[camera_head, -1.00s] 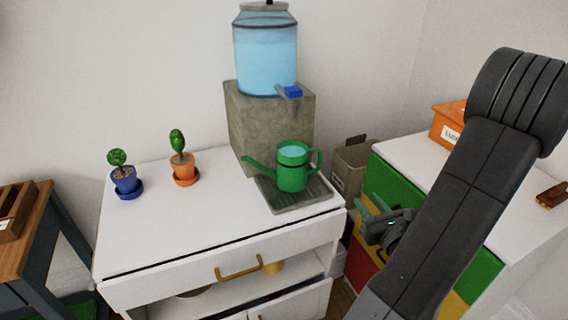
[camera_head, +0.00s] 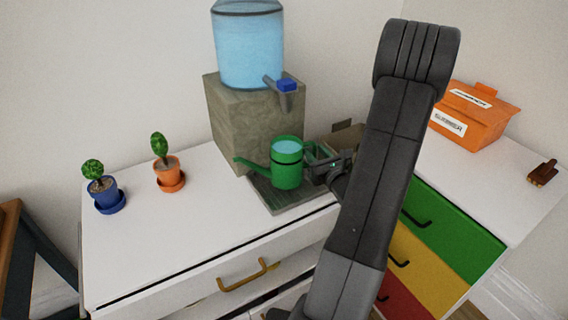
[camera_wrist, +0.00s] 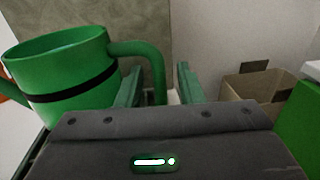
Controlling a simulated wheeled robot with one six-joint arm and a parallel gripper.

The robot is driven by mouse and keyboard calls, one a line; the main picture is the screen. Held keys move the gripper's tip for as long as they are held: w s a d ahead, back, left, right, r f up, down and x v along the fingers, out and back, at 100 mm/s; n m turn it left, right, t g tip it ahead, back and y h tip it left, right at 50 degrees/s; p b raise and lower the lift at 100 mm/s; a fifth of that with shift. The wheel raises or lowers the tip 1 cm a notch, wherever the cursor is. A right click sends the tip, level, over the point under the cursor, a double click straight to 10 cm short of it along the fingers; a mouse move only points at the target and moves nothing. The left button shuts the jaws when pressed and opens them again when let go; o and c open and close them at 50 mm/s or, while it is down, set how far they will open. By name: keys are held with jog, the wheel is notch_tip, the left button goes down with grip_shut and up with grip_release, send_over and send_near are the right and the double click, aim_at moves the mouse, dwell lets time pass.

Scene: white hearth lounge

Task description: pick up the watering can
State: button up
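The green watering can (camera_head: 287,166) with a black band stands upright on a grey drip tray (camera_head: 284,206) on the white cabinet, its spout to the left and its handle to the right. It looks filled with water. In the wrist view the can (camera_wrist: 62,75) is at the left, and its handle (camera_wrist: 152,58) runs down beside the left finger. My gripper (camera_head: 318,155) is at the handle side of the can. In the wrist view my gripper (camera_wrist: 160,85) has its green fingers apart, with the handle's lower part between or just behind them; I cannot tell contact.
A stone block (camera_head: 256,128) with a blue water dispenser (camera_head: 249,48) stands behind the can. Two potted plants, blue (camera_head: 107,196) and orange (camera_head: 168,175), are at left. A cardboard box (camera_wrist: 262,88) is right of the cabinet, near coloured drawers (camera_head: 440,222).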

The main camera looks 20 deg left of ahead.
jog(key=shift+w+a, duration=0.4)
jog(key=shift+w, duration=0.05)
grip_shut()
dwell(1.1)
